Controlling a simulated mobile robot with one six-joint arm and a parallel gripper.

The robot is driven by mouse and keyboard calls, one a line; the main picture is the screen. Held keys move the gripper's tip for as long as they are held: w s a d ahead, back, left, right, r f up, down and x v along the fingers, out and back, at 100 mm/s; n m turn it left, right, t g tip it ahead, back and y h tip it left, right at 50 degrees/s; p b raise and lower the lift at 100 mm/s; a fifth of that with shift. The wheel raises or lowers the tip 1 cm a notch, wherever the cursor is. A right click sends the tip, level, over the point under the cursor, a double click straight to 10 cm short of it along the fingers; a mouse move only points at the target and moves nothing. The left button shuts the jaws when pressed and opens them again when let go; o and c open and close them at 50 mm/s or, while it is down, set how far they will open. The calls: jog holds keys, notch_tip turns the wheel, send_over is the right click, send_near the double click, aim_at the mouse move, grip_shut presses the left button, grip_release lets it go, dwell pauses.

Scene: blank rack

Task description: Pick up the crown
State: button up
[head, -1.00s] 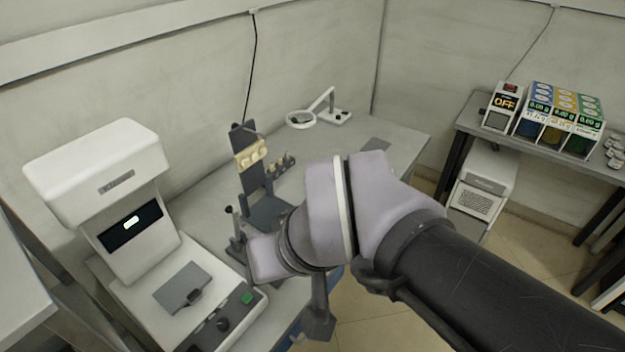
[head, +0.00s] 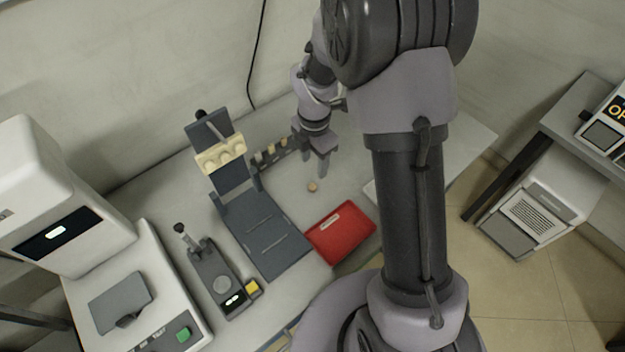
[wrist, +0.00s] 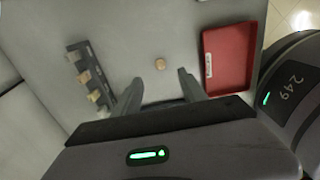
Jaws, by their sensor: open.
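The crown looks to be the small tan piece (head: 312,187) lying alone on the grey bench top, left of the red tray. In the wrist view the small tan piece (wrist: 160,63) lies beyond and between my open fingertips, with nothing touching it. My gripper (head: 322,163) points down over the bench, just above and behind the piece in the head view. In the wrist view my gripper (wrist: 160,82) has its two fingers apart with only bare bench between them.
A red tray (head: 341,232) lies right of the piece. A dark rack with tan blanks (head: 272,158) stands to its left, beside a dark stand with a cream model (head: 220,154). A handled device (head: 222,283) and a white machine (head: 135,290) stand farther left.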

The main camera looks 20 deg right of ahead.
aim_at(313, 185)
notch_tip(313, 185, down, 10)
jog(key=b, duration=0.4)
jog(key=shift+s+a, duration=0.1)
jog(key=shift+a, duration=0.05)
jog(key=shift+r, duration=0.2)
grip_shut()
